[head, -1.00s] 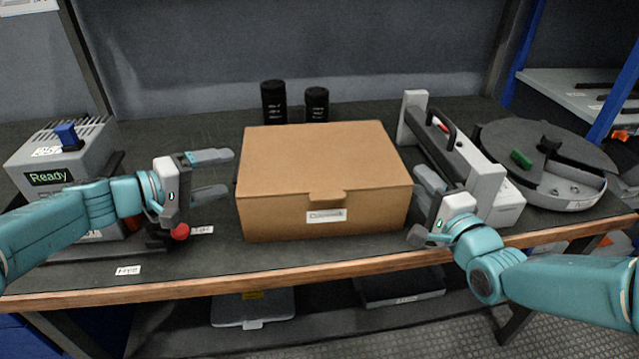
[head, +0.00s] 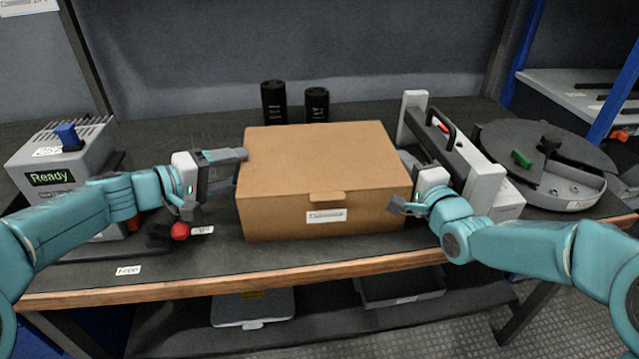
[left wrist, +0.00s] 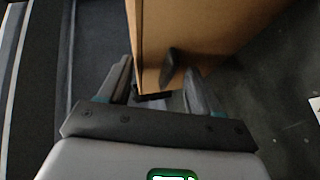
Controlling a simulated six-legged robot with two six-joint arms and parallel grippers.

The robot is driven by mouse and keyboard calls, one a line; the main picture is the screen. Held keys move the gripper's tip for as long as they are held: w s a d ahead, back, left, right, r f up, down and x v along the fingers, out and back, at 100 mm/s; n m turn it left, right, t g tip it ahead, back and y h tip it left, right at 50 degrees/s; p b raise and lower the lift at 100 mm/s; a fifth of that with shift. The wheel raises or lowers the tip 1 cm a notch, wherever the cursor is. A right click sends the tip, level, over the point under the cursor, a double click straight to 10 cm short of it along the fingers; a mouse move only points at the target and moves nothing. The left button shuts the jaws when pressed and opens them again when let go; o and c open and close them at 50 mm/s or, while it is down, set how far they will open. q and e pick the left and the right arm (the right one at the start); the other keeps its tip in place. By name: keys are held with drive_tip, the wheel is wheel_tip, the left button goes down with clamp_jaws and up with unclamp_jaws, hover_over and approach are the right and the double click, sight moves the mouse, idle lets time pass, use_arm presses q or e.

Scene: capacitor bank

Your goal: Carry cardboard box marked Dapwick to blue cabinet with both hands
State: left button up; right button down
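A closed brown cardboard box (head: 320,170) stands on the dark workbench, with a front tab and a white label too blurred to read. My left gripper (head: 240,160) is at its left side, fingers spread, with the tips at or very near the upper left edge. In the left wrist view the two fingers (left wrist: 155,85) stand apart, and the box (left wrist: 205,35) shows just beyond and between them. My right gripper (head: 408,180) is close against the box's right side; its fingers are partly hidden. The blue cabinet is not clearly identifiable.
A grey device with a "Ready" display (head: 60,165) stands left, with a red knob (head: 180,231) near it. Two black cylinders (head: 295,102) stand behind the box. A grey handled device (head: 450,150) and a round tray (head: 550,165) are at right. Trays lie on the lower shelf.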

use_arm(q)
drive_tip(key=shift+f, duration=0.35)
drive_tip(key=shift+c, duration=0.5)
use_arm(e)
drive_tip(key=shift+r, duration=0.2)
